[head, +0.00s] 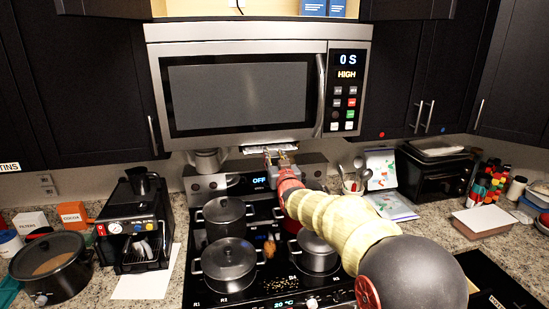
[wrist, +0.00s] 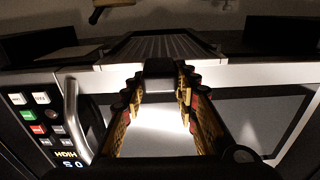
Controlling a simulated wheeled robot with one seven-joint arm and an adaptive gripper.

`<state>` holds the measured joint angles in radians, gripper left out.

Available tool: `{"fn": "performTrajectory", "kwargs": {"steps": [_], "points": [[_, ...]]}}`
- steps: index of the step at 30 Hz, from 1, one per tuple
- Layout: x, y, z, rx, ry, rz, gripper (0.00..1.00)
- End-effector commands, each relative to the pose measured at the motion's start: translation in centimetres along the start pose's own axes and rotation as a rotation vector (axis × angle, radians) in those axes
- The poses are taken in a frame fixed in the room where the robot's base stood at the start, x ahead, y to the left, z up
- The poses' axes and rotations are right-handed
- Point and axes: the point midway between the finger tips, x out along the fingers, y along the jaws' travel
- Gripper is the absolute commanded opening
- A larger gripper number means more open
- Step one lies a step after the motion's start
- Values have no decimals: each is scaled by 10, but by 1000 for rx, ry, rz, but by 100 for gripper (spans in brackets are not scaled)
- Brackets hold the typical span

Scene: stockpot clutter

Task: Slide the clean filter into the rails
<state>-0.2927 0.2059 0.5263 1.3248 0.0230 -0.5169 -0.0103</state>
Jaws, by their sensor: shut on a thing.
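The filter (wrist: 160,46) is a grey ribbed panel at the top middle of the wrist view, with a dark block-like tab (wrist: 158,68) on its near edge. In the head view the filter (head: 265,148) shows as a thin pale strip close under the microwave (head: 245,85). My gripper (head: 279,156) reaches up to the microwave's lower front edge. In the wrist view its fingers (wrist: 158,84) are closed about the tab. I cannot tell the rails apart under the microwave, nor how far the filter sits in them.
Several pots, including a lidded pot (head: 228,262), stand on the stove (head: 262,284) below my arm. A white kettle (head: 207,160) stands behind, left of the filter.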

Motion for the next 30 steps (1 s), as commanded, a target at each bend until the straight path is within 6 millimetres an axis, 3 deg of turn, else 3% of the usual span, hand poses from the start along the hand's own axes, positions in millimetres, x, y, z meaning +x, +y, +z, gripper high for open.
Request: {"fn": "performTrajectory", "kwargs": {"steps": [30], "points": [[23,0,0,0,1,0,0]]}}
